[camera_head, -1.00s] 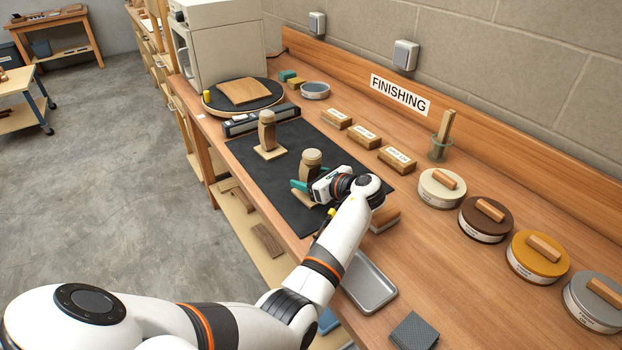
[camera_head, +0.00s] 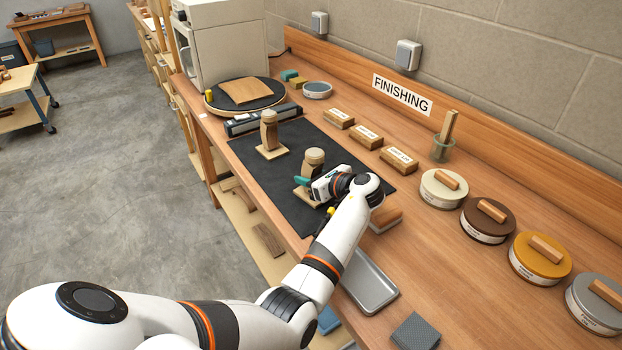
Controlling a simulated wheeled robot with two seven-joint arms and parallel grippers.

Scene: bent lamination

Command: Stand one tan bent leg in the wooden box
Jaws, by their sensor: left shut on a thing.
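My left gripper (camera_head: 312,186) is over the dark mat, its teal fingers partly hidden by its own white body. It is shut on a round-topped wooden piece (camera_head: 315,157), which stands upright on a small pale base; the grip itself is mostly hidden. A second wooden piece (camera_head: 269,130) stands upright on a square pale base, farther back on the mat and apart from the gripper. I cannot make out for certain a tan bent leg or the wooden box in this view. My right gripper is not in view.
The black mat (camera_head: 250,178) lies on the wooden bench. Labelled wooden blocks (camera_head: 366,136) and several round tins (camera_head: 487,219) line its right side. A metal tray (camera_head: 370,284) lies nearer, beside my forearm. A turntable (camera_head: 282,91) and a white cabinet (camera_head: 228,50) stand behind.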

